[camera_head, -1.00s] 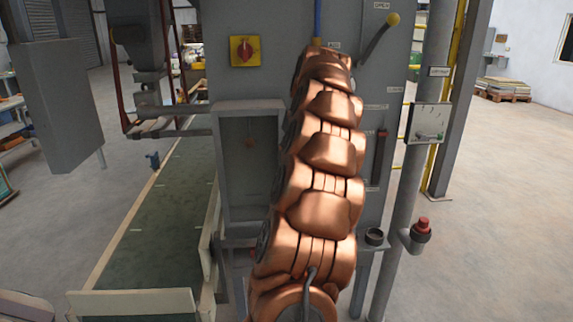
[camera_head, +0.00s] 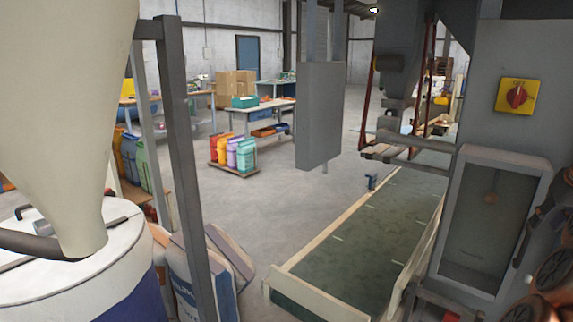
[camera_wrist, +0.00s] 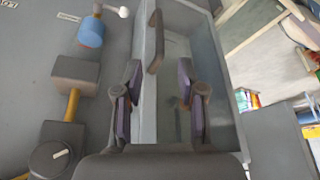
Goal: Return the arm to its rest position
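My gripper (camera_wrist: 159,85) shows in the wrist view with its two dark fingers spread wide apart. Nothing is held between them. Behind the fingers is a grey framed box with a pale inner panel and a dark bar handle (camera_wrist: 155,42). I cannot tell the distance to it. In the head view only part of my copper-coloured arm (camera_head: 553,277) shows, at the lower right edge beside the grey machine cabinet (camera_head: 520,60). My gripper is not clearly visible there.
The cabinet bears a yellow plate with a red rotary switch (camera_head: 516,96) and a framed window box (camera_head: 487,215). A green conveyor (camera_head: 365,240) runs beside it. A hopper cone (camera_head: 65,110) over a white drum (camera_head: 75,270) stands close at left. Open floor (camera_head: 290,200) lies between.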

